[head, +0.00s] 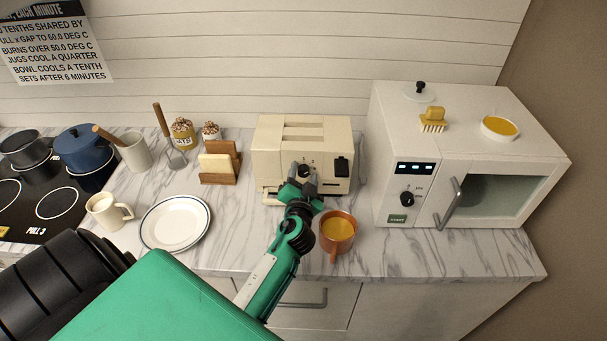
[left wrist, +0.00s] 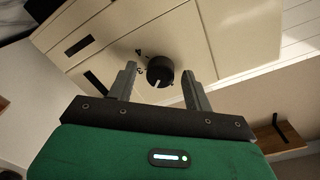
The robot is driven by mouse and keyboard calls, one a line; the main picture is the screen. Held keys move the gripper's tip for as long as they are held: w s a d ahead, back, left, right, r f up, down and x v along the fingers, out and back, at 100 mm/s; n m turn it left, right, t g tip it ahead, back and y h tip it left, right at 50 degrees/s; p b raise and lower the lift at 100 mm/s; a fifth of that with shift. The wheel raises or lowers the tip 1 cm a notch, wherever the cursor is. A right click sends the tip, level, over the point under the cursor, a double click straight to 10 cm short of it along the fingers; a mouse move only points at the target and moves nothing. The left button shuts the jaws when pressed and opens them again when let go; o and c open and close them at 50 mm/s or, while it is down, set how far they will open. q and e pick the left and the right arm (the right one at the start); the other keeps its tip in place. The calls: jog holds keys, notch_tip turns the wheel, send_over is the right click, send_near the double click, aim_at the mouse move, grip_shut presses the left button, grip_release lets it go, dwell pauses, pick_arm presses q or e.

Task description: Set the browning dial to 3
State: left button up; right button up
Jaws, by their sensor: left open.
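A cream two-slot toaster (head: 270,160) stands on the marble counter; it also fills the upper part of the left wrist view (left wrist: 160,25). Its dark round browning dial (left wrist: 160,69) has a light pointer line toward the bottom of that view. Small marks sit beside the dial, too small to read surely. My left gripper (left wrist: 165,88) is open, its two fingers on either side of the dial; I cannot tell whether they touch it. In the head view my left gripper (head: 303,178) is at the toaster's front and partly covers the dial. My right gripper is not in view.
An orange mug (head: 338,228) stands close to the right of my left arm. A white microwave (head: 420,150) is to the right. A plate (head: 175,223), a cream mug (head: 105,210) and a wooden holder with bread (head: 220,165) are to the left.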

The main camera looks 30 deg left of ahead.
pick_arm(q)
jog(key=c, duration=0.9)
jog(key=shift+c, duration=0.3)
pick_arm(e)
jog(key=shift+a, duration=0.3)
pick_arm(q)
jog(key=m, duration=0.2)
jog(key=shift+m, duration=0.4)
jog(key=m+p, duration=0.1)
jog(key=m, duration=0.2)
jog(key=shift+d+m+g+p, duration=0.1)
jog(key=shift+m+g+p, duration=0.3)
jog(key=shift+m, duration=1.4)
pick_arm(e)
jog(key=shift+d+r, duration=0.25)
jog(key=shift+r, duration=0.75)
pick_arm(q)
jog(key=shift+f, duration=0.1)
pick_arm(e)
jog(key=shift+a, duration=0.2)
